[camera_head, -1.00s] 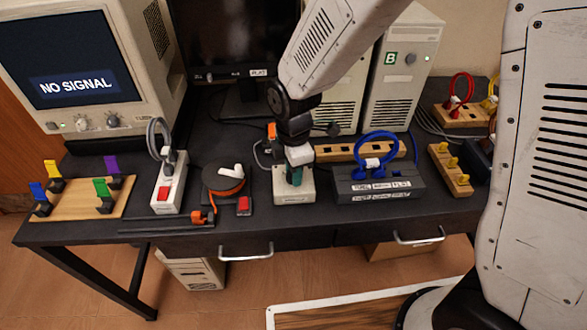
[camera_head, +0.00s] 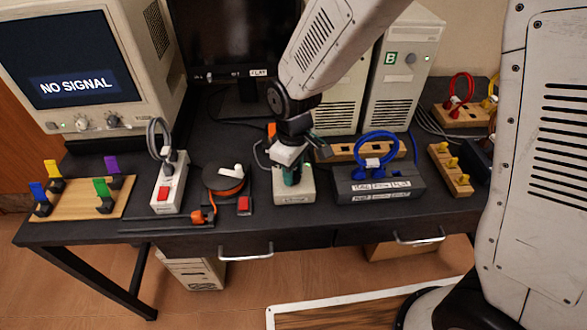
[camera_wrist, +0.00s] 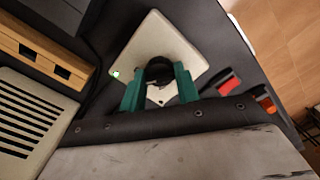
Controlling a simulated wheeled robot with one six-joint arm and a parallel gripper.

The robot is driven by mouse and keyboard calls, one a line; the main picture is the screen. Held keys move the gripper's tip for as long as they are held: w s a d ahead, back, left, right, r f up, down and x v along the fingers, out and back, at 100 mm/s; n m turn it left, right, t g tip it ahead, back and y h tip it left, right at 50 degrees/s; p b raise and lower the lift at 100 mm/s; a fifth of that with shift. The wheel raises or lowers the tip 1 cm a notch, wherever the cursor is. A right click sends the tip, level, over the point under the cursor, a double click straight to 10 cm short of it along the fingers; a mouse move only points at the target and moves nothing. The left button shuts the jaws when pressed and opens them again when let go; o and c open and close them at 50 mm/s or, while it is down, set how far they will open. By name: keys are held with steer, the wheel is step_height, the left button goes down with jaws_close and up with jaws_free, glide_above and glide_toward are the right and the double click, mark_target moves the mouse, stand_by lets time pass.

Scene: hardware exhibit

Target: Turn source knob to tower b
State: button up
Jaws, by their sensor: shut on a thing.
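The source knob (camera_wrist: 157,70) is a round black knob on a pale square box (camera_wrist: 150,38). In the head view the box (camera_head: 294,197) stands near the front middle of the desk, and the knob is hidden by my gripper (camera_head: 291,177). In the wrist view my gripper (camera_wrist: 158,75) has its green fingers closed on the knob, one on each side. A small green light (camera_wrist: 116,74) shows on the box's left corner. Tower B (camera_head: 405,75), with a green B label, stands at the back right. The monitor (camera_head: 70,75) reads "NO SIGNAL".
A black box with a blue cable (camera_head: 375,185) is close on the right. An orange-and-black reel (camera_head: 226,182) and a red-switched power strip (camera_head: 170,185) are on the left. A wooden block with slots (camera_head: 345,151) lies behind. The desk's front edge is near.

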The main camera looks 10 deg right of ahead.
steer(key=shift+m, duration=0.8)
steer(key=o, duration=1)
steer(key=shift+c, duration=0.2)
step_height(320, 180, up, 8)
steer(key=shift+f, duration=0.1)
